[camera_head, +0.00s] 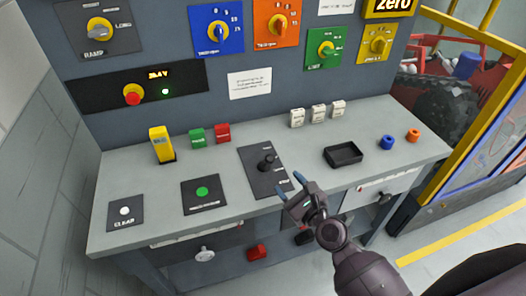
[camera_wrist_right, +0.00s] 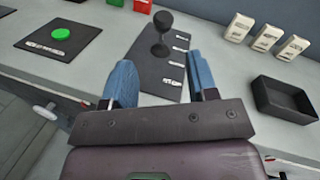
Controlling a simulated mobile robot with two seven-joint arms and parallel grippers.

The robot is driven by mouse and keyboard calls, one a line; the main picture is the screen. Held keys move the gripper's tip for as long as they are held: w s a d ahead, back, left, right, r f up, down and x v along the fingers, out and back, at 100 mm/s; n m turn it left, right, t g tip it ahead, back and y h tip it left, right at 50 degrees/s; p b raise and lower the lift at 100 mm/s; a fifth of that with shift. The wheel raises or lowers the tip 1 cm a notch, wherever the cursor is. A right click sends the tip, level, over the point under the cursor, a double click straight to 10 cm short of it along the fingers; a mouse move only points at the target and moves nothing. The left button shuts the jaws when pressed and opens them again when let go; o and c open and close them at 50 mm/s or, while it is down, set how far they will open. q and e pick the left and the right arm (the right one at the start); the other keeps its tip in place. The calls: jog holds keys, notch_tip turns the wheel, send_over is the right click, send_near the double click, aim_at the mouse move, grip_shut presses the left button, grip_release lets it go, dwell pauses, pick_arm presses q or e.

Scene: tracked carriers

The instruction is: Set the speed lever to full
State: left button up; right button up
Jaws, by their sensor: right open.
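The speed lever (camera_head: 266,163) is a black knob on a short stem, standing on a dark plate (camera_head: 258,183) with several white labels along its right side. It also shows in the right wrist view (camera_wrist_right: 161,30), beyond the fingers, near the far part of the plate. My right gripper (camera_head: 290,188) is open, with two blue fingers at the near end of the plate. In the right wrist view the gripper (camera_wrist_right: 160,82) has nothing between its fingers, and the lever is apart from them. The label text is too small to read. My left gripper is not in view.
A green button (camera_head: 202,191) on a dark plate lies left of the lever. A black tray (camera_head: 343,154) and several white blocks (camera_head: 318,112) stand to the right. A yellow block (camera_head: 161,143) stands farther left. The panel (camera_head: 180,90) with coloured dials rises behind the bench.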

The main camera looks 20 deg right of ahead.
aim_at(269, 159)
jog(key=w+m, duration=0.1)
jog(key=w, duration=0.2)
jog(key=w+a+m, duration=0.1)
jog(key=w, duration=0.2)
jog(key=w+a+m, duration=0.1)
jog(key=w, duration=0.3)
jog(key=shift+w+a+r+p, duration=0.15)
jog(key=shift+a+p, duration=0.1)
jog(key=shift+p, duration=0.15)
grip_shut()
